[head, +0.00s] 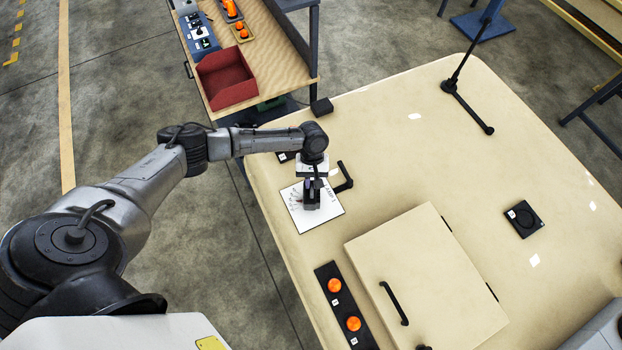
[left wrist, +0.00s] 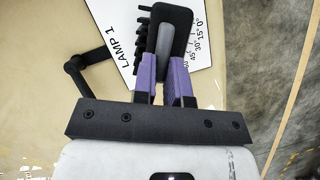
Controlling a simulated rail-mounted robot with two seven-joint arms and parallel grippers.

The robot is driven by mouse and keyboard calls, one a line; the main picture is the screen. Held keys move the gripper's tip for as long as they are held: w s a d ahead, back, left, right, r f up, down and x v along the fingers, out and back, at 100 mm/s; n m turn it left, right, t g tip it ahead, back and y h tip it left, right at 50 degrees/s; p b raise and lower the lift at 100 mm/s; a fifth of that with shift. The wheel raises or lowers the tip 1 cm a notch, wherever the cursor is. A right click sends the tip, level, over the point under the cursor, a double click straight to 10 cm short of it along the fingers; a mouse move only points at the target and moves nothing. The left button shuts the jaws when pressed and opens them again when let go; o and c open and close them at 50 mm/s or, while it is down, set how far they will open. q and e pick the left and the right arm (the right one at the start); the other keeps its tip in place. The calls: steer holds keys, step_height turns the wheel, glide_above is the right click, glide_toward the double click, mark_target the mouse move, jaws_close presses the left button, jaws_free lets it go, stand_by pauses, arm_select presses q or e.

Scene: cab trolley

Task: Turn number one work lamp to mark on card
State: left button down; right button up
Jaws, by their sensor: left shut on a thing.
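The white card (head: 326,214) lies on the cream table, under my left gripper (head: 312,200). In the left wrist view the card (left wrist: 114,20) reads "LAMP 1" and has degree marks, with 0°, 15°, 30° and 45° readable. My left gripper (left wrist: 165,88), with purple finger pads, is shut on the black finned head of the number one work lamp (left wrist: 178,18). The lamp stands over the card and hides part of its scale. I cannot tell which mark it points to. A black bent arm (head: 344,178) shows beside it. My right gripper is not in view.
A black strip with orange buttons (head: 334,285) lies near the table's front edge. A cream lidded panel with a black handle (head: 394,303) is right of it. A small black device (head: 523,219) sits farther right. A red bin (head: 226,78) stands on a wooden bench behind.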

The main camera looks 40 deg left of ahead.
arm_select(q)
steer(key=shift+m, duration=0.3)
steer(key=c, duration=1.2)
jaws_free()
steer(key=shift+o, duration=0.2)
steer(key=b+v, duration=0.2)
steer(key=v, duration=1.1)
steer(key=shift+w+r, duration=0.15)
steer(key=shift+r, duration=0.3)
steer(key=shift+d, duration=0.1)
